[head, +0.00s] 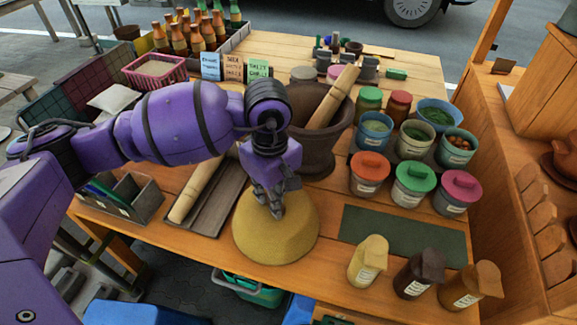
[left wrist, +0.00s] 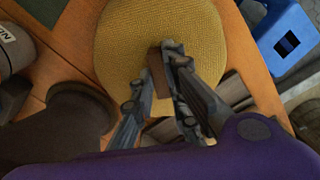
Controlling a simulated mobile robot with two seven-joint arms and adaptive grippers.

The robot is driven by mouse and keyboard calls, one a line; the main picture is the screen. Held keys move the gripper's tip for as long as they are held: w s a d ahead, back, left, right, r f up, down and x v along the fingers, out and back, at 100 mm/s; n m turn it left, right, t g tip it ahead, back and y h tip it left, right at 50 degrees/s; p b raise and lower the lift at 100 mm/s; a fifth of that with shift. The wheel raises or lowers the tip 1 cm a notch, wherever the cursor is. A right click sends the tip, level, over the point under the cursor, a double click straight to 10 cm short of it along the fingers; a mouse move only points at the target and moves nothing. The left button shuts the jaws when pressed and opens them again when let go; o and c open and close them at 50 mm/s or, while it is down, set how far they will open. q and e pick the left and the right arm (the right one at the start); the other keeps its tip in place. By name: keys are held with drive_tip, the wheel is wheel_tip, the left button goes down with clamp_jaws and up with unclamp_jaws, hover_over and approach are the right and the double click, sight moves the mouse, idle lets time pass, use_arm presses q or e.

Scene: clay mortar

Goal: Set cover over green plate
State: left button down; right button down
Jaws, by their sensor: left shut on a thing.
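The cover (head: 275,238) is a yellow woven dome near the front edge of the wooden table. It fills the top of the left wrist view (left wrist: 150,30). My left gripper (head: 273,208) points down at its top and is shut on the cover's brown block-like handle (left wrist: 158,72). The cover appears upright; I cannot tell whether its rim touches the table. No green plate shows; anything under the cover is hidden. My right gripper is not in view.
A brown mortar (head: 318,150) with a pestle (head: 332,98) stands just behind the cover. A dark green mat (head: 402,236) lies to the right, with lidded jars (head: 413,184) behind it and several shakers (head: 368,262) in front. A wooden rolling pin (head: 198,190) lies left of the cover.

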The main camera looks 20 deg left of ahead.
use_arm(q)
drive_tip(key=c, duration=1.7)
unclamp_jaws()
drive_tip(key=shift+o, duration=0.2)
drive_tip(key=shift+r, duration=0.15)
wheel_tip(320, 180, up, 12)
